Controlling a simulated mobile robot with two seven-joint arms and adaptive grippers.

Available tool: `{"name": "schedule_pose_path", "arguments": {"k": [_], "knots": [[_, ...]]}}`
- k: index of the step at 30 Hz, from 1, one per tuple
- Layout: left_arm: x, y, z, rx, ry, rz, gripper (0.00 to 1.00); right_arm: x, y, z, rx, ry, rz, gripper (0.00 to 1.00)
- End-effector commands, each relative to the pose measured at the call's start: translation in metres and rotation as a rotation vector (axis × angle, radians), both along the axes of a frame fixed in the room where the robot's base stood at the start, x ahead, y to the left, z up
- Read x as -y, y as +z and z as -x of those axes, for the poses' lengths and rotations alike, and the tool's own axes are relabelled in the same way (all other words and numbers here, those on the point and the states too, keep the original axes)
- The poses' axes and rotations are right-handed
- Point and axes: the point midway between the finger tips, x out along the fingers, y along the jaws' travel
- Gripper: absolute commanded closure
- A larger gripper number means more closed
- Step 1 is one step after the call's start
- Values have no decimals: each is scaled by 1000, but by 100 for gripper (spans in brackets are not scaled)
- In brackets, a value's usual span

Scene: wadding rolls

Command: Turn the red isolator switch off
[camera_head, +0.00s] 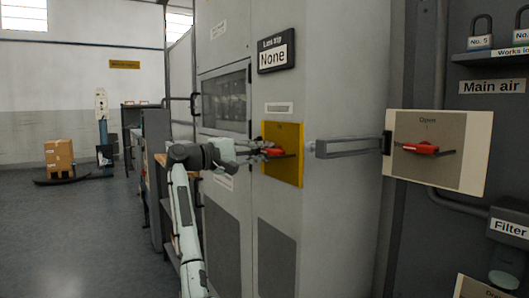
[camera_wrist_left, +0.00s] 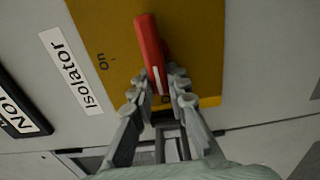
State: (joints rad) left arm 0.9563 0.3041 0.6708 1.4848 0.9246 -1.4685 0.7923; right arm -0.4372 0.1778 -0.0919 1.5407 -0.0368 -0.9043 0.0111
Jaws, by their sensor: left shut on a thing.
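The red isolator switch (camera_head: 273,152) is a handle on a yellow plate (camera_head: 284,171) on the front of the grey cabinet. My left gripper (camera_head: 262,150) reaches it from the left. In the left wrist view the red handle (camera_wrist_left: 152,50) sticks out from the yellow plate (camera_wrist_left: 200,50), with a white line along it. The fingers of my left gripper (camera_wrist_left: 163,95) are shut on the handle's near end. An "On" mark shows left of the handle; another mark is mostly hidden behind the fingers. The "Isolator" label (camera_wrist_left: 72,70) is beside the plate. My right gripper is not in view.
Right of the cabinet (camera_head: 333,220), a grey bracket (camera_head: 345,148) sticks out near a panel (camera_head: 470,150) with another red handle (camera_head: 420,149) marked "Open". A sign reading "None" (camera_head: 276,57) is above. Open floor (camera_head: 90,240) lies to the left.

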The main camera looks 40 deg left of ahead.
Motion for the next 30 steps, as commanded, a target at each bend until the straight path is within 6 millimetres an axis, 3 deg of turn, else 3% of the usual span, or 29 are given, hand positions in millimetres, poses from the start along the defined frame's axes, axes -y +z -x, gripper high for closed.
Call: {"name": "schedule_pose_path", "arguments": {"k": [4,5,9,20,23,30], "knots": [[0,-2,0,-4,-1,2,100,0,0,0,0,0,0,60],[0,-2,0,-4,-1,2,82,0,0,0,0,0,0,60],[0,-1,0,-4,-1,1,64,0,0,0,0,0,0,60],[-2,-1,4,-1,1,0,64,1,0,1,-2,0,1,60],[-8,-1,15,-1,4,-3,64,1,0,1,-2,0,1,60],[-27,-1,62,-2,4,-3,64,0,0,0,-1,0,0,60]]}}
